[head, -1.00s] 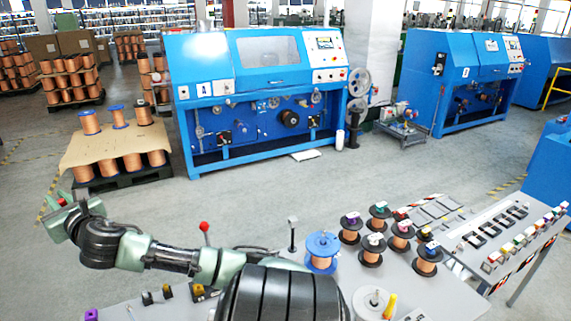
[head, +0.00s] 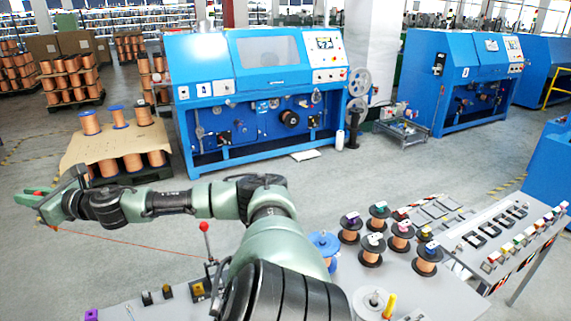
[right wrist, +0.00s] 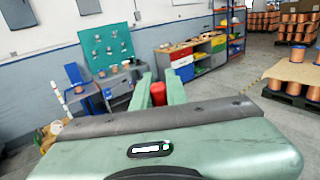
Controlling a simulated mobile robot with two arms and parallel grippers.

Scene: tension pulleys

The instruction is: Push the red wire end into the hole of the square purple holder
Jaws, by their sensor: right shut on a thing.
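My right gripper (head: 28,199) is at the far left of the head view, stretched out beyond the table's left side. It is shut on the red wire end, which shows as a red piece (right wrist: 158,93) between the two green fingers in the right wrist view. The thin red wire (head: 130,243) runs from near the gripper back to the right, towards the red-knobbed lever. The square purple holder (head: 91,314) is at the bottom left of the head view, well apart from the gripper and partly cut off by the picture edge. My left gripper is not in view.
Black, grey and yellow holders (head: 197,290) stand to the right of the purple one. A lever with a red knob (head: 204,227) rises behind them. A blue spool (head: 324,243) and several copper spools (head: 372,250) stand further right. My right arm crosses above the table.

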